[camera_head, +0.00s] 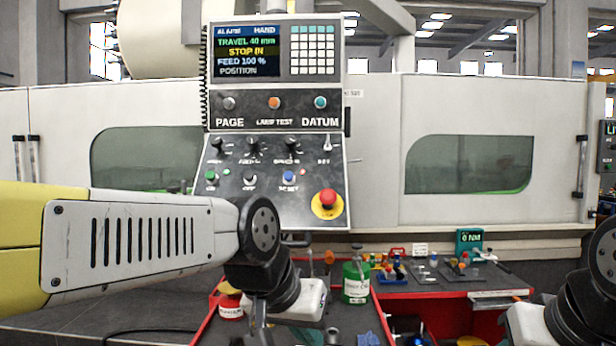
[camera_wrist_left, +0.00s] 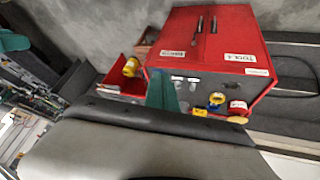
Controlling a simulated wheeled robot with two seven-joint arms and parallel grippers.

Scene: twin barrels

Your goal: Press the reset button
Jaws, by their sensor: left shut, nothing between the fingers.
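The control panel (camera_head: 270,205) stands upright in the head view, on the machine's front. The blue reset button (camera_head: 288,177) sits low on it, left of the red emergency knob (camera_head: 327,198) on its yellow plate. Its label is blurred but reads like RESET. My left arm crosses from the left, below and in front of the panel. My left gripper (camera_head: 258,320) is low, well below the button and apart from the panel; it is shut and empty. The button does not show in the left wrist view. My right gripper is out of view; only part of that arm shows.
A green switch (camera_head: 211,177) and several dark knobs share the panel. Below stands a red tool cabinet, also in the left wrist view (camera_wrist_left: 255,50), with a green container (camera_head: 356,282) and a red-and-white one (camera_head: 230,305). The space before the panel's lower right is clear.

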